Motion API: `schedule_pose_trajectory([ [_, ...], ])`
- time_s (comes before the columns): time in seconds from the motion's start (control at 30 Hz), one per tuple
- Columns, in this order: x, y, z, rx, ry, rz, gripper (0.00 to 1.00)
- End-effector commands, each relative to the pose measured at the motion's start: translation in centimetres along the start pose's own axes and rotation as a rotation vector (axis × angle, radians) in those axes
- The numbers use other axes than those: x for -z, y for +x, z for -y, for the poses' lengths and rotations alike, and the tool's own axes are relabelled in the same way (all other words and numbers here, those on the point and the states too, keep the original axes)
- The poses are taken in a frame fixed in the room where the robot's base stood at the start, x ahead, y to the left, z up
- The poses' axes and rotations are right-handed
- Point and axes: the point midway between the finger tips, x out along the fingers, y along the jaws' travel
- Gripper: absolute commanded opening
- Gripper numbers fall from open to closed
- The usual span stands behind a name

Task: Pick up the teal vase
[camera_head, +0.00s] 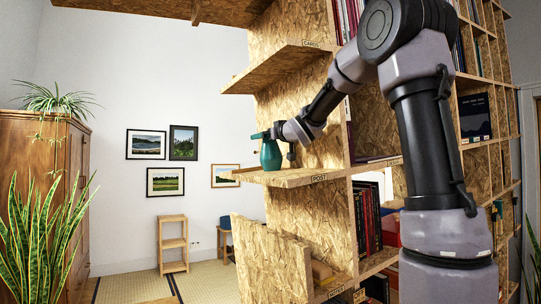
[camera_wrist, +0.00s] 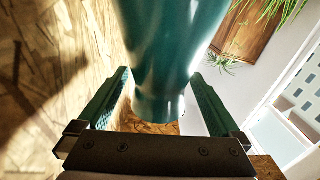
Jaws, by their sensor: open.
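The teal vase (camera_head: 271,156) stands upright on the end of the wooden shelf labelled "POST" (camera_head: 293,178). My gripper (camera_head: 260,135) reaches in from the right at the height of the vase's upper part. In the wrist view the glossy vase (camera_wrist: 168,40) fills the upper middle. The two green fingers of my gripper (camera_wrist: 160,80) are open, one on each side of the vase. A gap shows between the vase and the right finger; whether the left finger touches it I cannot tell. The vase's top is partly hidden by the gripper in the head view.
A chipboard panel (camera_head: 305,140) rises just behind the vase, close to my wrist. Another shelf labelled "CARDS" (camera_head: 285,62) juts out above. Books (camera_head: 368,218) fill the bays to the right. The room left of the shelf is open, with a plant-topped cabinet (camera_head: 42,150) beyond.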

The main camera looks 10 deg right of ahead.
Motion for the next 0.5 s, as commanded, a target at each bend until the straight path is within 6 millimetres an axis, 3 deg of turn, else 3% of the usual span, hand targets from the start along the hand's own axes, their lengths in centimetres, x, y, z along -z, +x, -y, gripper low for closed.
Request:
schedule_pose_trajectory([
  [0.1, -0.13, 1.36, -0.05, -0.001, 0.0, 0.001, 1.0],
  [0.37, -0.07, 1.68, -0.08, -0.001, 0.0, 0.0, 1.0],
  [0.4, -0.07, 1.67, -0.08, -0.001, 0.0, 0.0, 0.92],
  [0.5, -0.08, 1.67, -0.07, -0.001, 0.0, 0.0, 0.54],
])
